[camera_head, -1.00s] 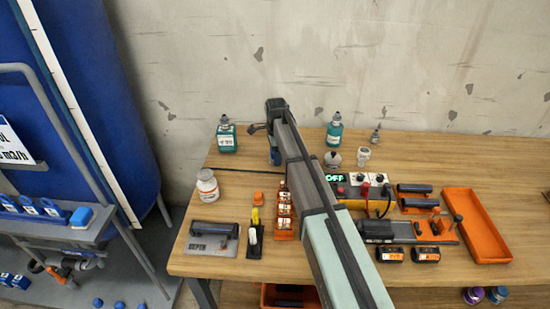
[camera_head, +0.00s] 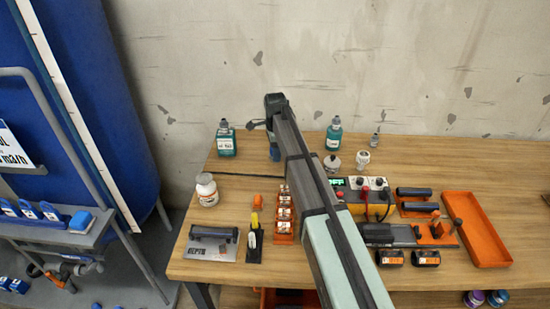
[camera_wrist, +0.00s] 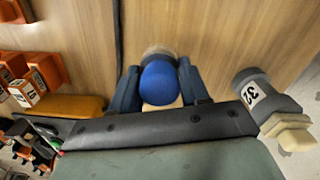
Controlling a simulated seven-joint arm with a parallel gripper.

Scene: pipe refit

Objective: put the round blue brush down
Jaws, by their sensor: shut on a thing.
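In the wrist view the round blue brush (camera_wrist: 160,84) sits between the two blue-grey fingers of my gripper (camera_wrist: 158,70). My gripper is shut on it. A pale rounded part shows just beyond the blue top, over the wooden bench. Whether the brush touches the bench I cannot tell. In the head view my gripper (camera_head: 273,151) is at the back left of the bench, mostly hidden behind my own arm, and the brush cannot be made out there.
The bench (camera_head: 232,174) has bare wood left of my gripper. A teal bottle (camera_head: 226,140) stands at the back left, another (camera_head: 334,134) to the right. A grey fitting marked 32 (camera_wrist: 262,95) is close on the right in the wrist view. An orange rack (camera_head: 284,222) stands nearer the front.

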